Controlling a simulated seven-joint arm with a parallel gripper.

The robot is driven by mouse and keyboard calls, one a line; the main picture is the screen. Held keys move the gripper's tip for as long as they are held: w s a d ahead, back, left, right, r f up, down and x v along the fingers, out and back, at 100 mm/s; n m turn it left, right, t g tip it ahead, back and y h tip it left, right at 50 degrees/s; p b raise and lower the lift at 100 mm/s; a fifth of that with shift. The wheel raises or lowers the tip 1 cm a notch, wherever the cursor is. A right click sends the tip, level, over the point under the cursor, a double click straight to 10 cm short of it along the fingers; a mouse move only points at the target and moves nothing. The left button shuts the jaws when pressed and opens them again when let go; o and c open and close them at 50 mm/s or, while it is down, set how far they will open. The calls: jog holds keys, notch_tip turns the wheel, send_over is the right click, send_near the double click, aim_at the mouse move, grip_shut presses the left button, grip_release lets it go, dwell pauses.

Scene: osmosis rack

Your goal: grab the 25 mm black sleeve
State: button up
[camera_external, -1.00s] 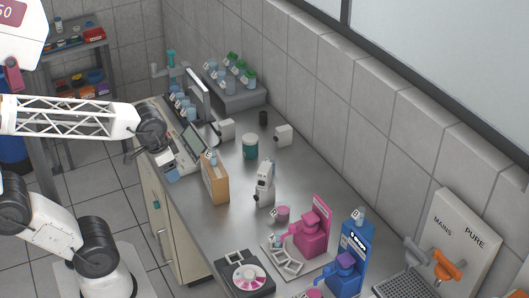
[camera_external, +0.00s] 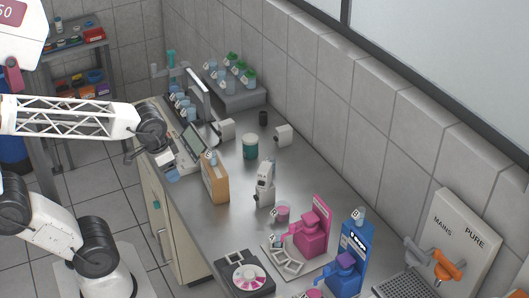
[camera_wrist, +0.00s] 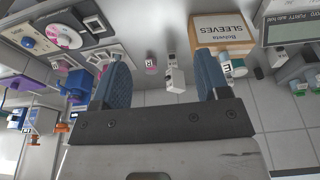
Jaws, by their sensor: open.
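I cannot make out a sleeve for certain. A small black cylinder (camera_external: 263,118) stands on the bench near the back wall in the external view; its size and label cannot be read. A wooden box (camera_external: 215,178) stands at the bench's left edge; in the wrist view the box (camera_wrist: 222,29) is lettered "SLEEVES", and its contents are not clear. My gripper (camera_wrist: 163,75) is open, its two blue fingers apart with nothing held between them. In the external view my gripper (camera_external: 170,171) is small, near the bench's left edge, left of the box and away from the black cylinder.
A white instrument (camera_external: 265,184), a pink pot (camera_external: 282,213), a teal-banded jar (camera_external: 250,147) and pink (camera_external: 312,232) and blue (camera_external: 350,262) stands occupy the bench. A monitor (camera_external: 198,95) and bottles stand at the back left. Bare steel lies around the jar.

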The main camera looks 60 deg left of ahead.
jog(key=shift+w, duration=0.1)
jog(key=w+a+n+t+h, duration=0.1)
jog(key=w+a+n+h, duration=0.15)
jog(key=w+n, duration=0.65)
jog(key=w+a+n+h, duration=0.2)
jog(key=w+n+h, duration=0.1)
jog(key=w, duration=1.2)
jog(key=n+t+y, duration=0.2)
jog(key=n+t, duration=0.7)
jog(key=n, duration=1.2)
send_over(263, 118)
jog(key=s+a, duration=0.2)
notch_tip(263, 118, down, 16)
jog(key=shift+a, duration=0.2)
jog(key=shift+w+h, duration=0.1)
jog(key=shift+h, duration=0.15)
jog(key=shift+f, duration=1.6)
